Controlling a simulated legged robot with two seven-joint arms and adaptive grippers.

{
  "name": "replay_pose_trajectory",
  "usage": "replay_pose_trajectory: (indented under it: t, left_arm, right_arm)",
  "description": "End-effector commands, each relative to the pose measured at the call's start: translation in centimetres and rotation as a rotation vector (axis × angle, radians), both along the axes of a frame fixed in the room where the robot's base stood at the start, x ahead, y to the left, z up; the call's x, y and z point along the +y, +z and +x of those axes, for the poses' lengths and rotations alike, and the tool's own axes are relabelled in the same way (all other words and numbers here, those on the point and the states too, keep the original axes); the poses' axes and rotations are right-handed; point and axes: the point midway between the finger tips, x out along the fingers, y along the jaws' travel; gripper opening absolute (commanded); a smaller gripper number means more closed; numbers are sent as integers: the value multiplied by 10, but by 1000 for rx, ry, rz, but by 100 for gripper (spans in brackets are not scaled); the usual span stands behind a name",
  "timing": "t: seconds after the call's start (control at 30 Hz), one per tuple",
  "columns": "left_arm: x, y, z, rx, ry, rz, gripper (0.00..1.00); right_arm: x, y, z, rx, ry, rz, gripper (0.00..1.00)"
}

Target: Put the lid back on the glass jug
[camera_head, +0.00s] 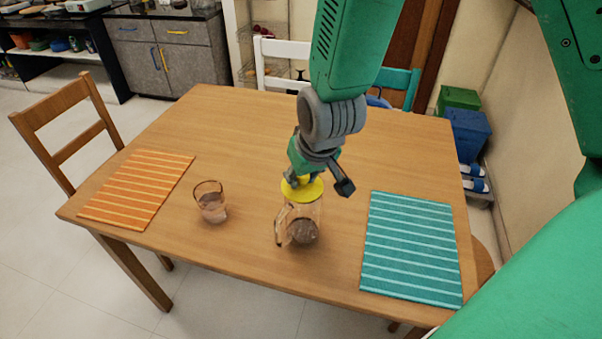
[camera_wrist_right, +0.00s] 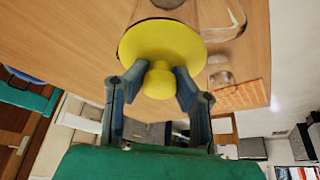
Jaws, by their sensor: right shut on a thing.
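The glass jug (camera_head: 312,218) stands upright on the wooden table, clear-walled with a dark base and its handle toward the left. A round yellow lid (camera_head: 311,192) is at the jug's mouth, under my right gripper (camera_head: 300,178). In the right wrist view, the yellow lid (camera_wrist_right: 160,42) has its knob between the two fingers of my right gripper (camera_wrist_right: 155,84), which is shut on it. The jug (camera_wrist_right: 225,14) shows beyond the lid there. I cannot tell whether the lid touches the jug's rim. My left gripper is not in view.
A small glass cup (camera_head: 211,207) stands left of the jug. An orange striped mat (camera_head: 140,187) lies at the left and a teal striped mat (camera_head: 411,250) at the right. Chairs stand around the table (camera_head: 235,130). The table's middle left is clear.

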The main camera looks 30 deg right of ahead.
Motion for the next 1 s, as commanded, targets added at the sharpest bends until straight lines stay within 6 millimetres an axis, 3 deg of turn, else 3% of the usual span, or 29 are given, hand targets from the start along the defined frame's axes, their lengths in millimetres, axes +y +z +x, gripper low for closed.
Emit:
replay_pose_trajectory:
  t: [1.0]
  left_arm:
    - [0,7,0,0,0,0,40]
  right_arm:
    - [1,2,-1,0,0,0,0]
